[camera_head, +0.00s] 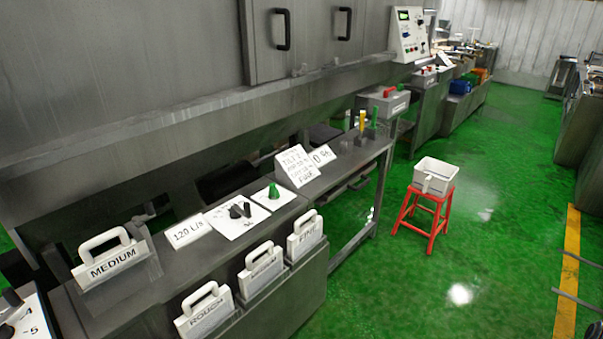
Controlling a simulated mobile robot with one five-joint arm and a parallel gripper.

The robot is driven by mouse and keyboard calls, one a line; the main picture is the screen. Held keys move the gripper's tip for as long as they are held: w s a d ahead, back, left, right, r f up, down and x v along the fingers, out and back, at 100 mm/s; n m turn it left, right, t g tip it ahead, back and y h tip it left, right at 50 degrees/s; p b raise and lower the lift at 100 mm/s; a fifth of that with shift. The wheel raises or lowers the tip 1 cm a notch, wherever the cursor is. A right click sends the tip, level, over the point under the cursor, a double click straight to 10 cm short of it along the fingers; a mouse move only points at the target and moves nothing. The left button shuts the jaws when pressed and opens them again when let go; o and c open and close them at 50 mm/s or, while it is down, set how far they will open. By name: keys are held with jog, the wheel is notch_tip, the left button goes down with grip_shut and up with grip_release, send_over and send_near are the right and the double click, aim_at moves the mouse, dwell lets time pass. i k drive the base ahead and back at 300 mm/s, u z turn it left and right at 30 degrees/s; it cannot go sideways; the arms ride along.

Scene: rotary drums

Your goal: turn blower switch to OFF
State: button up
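A white panel (222,224) with a black rotary knob (240,210) is set in the steel bench top. Small black marks show beside the knob, too small to read. Next to it a second white panel (262,200) carries a green knob (273,191). Another white dial panel (37,323) with a dark knob (8,328) is cut off at the lower left edge. No readable label tells me which of these is the blower switch, and I cannot read its setting. My gripper is not in view.
A "120 L/s" card (188,231) and handled plates marked MEDIUM (110,262) and ROUGH (204,313) are by the knobs. A red stool (429,212) bears a white bin (435,174). The green floor (400,290) right of the bench is mostly clear.

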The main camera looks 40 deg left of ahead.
aim_at(273, 195)
jog(key=z, duration=0.05)
jog(key=i, duration=1.1)
jog(key=u, duration=3.3)
jog(key=i, duration=1.05)
